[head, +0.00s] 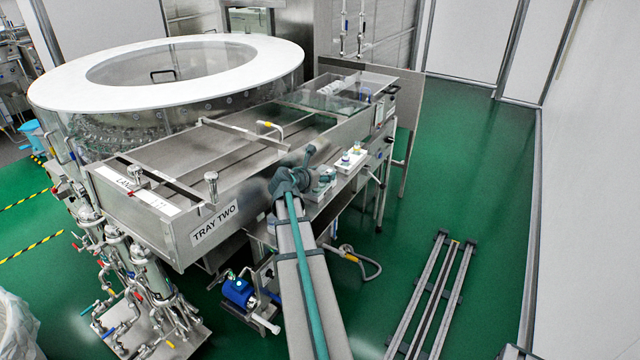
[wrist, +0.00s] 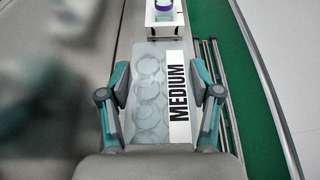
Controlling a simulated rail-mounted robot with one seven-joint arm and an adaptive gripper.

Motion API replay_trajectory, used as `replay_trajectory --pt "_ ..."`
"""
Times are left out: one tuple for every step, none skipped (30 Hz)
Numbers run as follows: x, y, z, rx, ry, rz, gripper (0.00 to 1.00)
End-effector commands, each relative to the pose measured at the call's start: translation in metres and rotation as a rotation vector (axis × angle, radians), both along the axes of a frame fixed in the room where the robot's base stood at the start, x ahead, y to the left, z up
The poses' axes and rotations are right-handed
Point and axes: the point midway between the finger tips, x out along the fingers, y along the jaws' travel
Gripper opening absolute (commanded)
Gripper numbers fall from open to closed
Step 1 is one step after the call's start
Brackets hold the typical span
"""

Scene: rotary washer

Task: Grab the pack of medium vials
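The pack of medium vials (wrist: 150,95) is a pale, translucent tray with round vial outlines and a white "MEDIUM" label along its right side in the wrist view. My gripper (wrist: 161,72) is open, with one teal-and-grey finger on each side of the pack. Narrow gaps seem to show between the fingers and the pack's edges; contact is hard to judge. In the head view my gripper (head: 308,170) is at the side shelf of the washer, and the pack is largely hidden by it.
A white holder (wrist: 165,33) with a purple-ringed item stands just beyond the pack. The steel washer wall labelled "TRAY TWO" (head: 214,226) is close on the left. Floor rails (head: 432,295) lie to the right, with open green floor (head: 470,170).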

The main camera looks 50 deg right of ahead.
Motion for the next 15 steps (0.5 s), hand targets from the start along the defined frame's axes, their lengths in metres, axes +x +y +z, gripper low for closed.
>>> replay_trajectory --pt "0.0 0.0001 0.0 0.0 0.0 0.0 0.43" --pt "0.0 0.0001 0.0001 0.0 0.0 0.0 0.38" --pt "0.0 0.0001 0.0001 0.0 0.0 0.0 0.31" --pt "0.0 0.0001 0.0001 0.0 0.0 0.0 0.26" --pt "0.0 0.0001 0.0001 0.0 0.0 0.0 0.22" --pt "0.0 0.0 0.0004 -0.001 0.0 0.0 0.22" --pt "0.0 0.0 0.0004 -0.001 0.0 0.0 0.22" --pt "0.0 0.0 0.0004 -0.001 0.0 0.0 0.22" --pt "0.0 0.0 0.0004 -0.001 0.0 0.0 0.22" --pt "0.0 0.0 0.0004 -0.001 0.0 0.0 0.22" --pt "0.0 0.0 0.0004 -0.001 0.0 0.0 0.22" --pt "0.0 0.0001 0.0006 -0.001 0.0 0.0 0.22" --pt "0.0 0.0001 0.0008 -0.001 0.0 0.0 0.22" --pt "0.0 0.0001 0.001 -0.001 0.0 0.0 0.22" --pt "0.0001 0.0001 0.0017 -0.001 0.0 0.0 0.22"
